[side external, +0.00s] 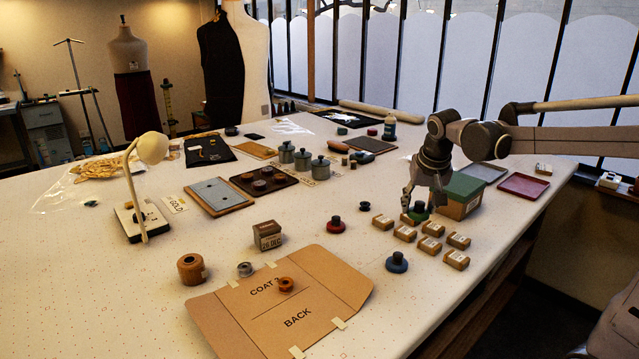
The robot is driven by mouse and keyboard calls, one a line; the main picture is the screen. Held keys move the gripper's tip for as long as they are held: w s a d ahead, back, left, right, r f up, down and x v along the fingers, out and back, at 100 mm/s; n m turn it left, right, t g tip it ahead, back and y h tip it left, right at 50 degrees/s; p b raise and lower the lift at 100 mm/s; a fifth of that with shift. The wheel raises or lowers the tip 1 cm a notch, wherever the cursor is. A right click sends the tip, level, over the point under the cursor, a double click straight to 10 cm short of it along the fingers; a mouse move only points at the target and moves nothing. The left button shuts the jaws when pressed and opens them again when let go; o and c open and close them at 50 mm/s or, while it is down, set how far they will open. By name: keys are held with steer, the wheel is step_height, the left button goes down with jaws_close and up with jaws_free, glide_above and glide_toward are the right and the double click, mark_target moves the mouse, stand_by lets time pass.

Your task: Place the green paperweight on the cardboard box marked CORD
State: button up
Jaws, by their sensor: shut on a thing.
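My gripper (417,204) is above the right part of the table, shut on the green paperweight (415,214). The paperweight is a low green disc, partly hidden by the fingers. It is just behind a group of several small cardboard boxes with pale labels, including a left one (382,221), a middle one (405,232) and a back one (432,228). Their labels are too small to read, so I cannot tell which is marked CORD. I cannot tell whether the paperweight touches anything beneath it.
A larger green-topped box (461,196) stands right beside my gripper. A red paperweight (336,225), a blue one (396,263) and a small dark spool-like piece (364,206) stand nearby. A brown pattern folder (285,300) lies in front. A red tray (524,186) is at the right.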

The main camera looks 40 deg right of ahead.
steer(key=shift+s+d+r, duration=0.15)
steer(key=shift+d+r, duration=0.15)
steer(key=shift+d, duration=0.1)
steer(key=s+d+r, duration=0.2)
steer(key=d+r, duration=0.1)
steer(key=d, duration=0.7)
steer(key=s+d+r, duration=0.2)
steer(key=d+r, duration=0.1)
steer(key=d, duration=0.7)
steer(key=s+d+r, duration=0.2)
steer(key=d+r, duration=0.1)
steer(key=d, duration=0.8)
glide_above(458, 181)
steer(key=f, duration=0.7)
steer(key=shift+s+a+f, duration=0.15)
steer(key=shift+s+a, duration=0.25)
steer(key=shift+f, duration=1.95)
steer(key=shift+f, duration=0.1)
steer(key=o, duration=1.4)
